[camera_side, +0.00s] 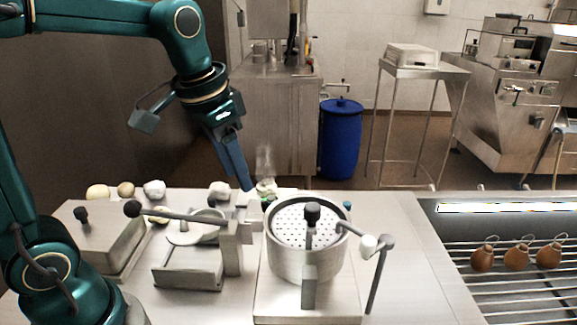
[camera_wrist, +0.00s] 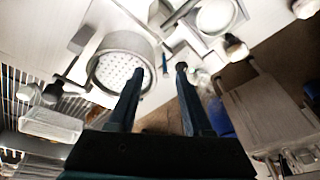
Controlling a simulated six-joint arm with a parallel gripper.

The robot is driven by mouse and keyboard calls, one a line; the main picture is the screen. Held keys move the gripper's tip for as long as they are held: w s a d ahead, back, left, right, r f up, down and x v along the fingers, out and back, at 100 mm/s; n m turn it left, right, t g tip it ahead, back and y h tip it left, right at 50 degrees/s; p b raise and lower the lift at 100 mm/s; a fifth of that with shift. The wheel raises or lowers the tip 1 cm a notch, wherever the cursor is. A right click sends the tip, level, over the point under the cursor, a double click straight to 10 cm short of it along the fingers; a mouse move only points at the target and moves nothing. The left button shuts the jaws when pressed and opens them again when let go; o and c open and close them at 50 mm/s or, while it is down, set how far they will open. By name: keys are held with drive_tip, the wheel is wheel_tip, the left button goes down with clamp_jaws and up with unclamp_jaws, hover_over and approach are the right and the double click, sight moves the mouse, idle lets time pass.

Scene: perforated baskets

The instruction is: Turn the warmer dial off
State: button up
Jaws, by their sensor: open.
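My gripper (camera_side: 247,187) points down above the back edge of the steel counter, left of the round steel pot (camera_side: 284,260). Its fingers (camera_wrist: 160,70) are apart with nothing held between them in the wrist view. The pot holds a perforated plate with a black knob (camera_side: 312,212) and stands on a steel base. In the wrist view the pot (camera_wrist: 101,86) is left of the fingers. A small blue-green piece (camera_side: 347,205) shows behind the pot. I cannot clearly tell which part is the warmer dial, or its setting.
A steel press with a long black-knobbed lever (camera_side: 180,215) stands left of the pot. A jointed lever with a white knob (camera_side: 368,245) is at its right. Pale lumps (camera_side: 154,189) line the back edge.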

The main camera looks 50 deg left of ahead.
drive_tip(key=w+a+f+g, duration=0.2)
drive_tip(key=w+a+f, duration=0.1)
drive_tip(key=w, duration=0.3)
drive_tip(key=m+g, duration=0.1)
hover_over(264, 201)
drive_tip(key=f, duration=0.4)
drive_tip(key=shift+s+d+f, duration=0.25)
drive_tip(key=shift+d+f, duration=0.05)
drive_tip(key=shift+f, duration=0.05)
drive_tip(key=shift+w+a+f+m, duration=0.15)
drive_tip(key=shift+f, duration=0.2)
drive_tip(key=shift+w+a+f+m, duration=0.15)
drive_tip(key=shift+f, duration=2.65)
clamp_jaws()
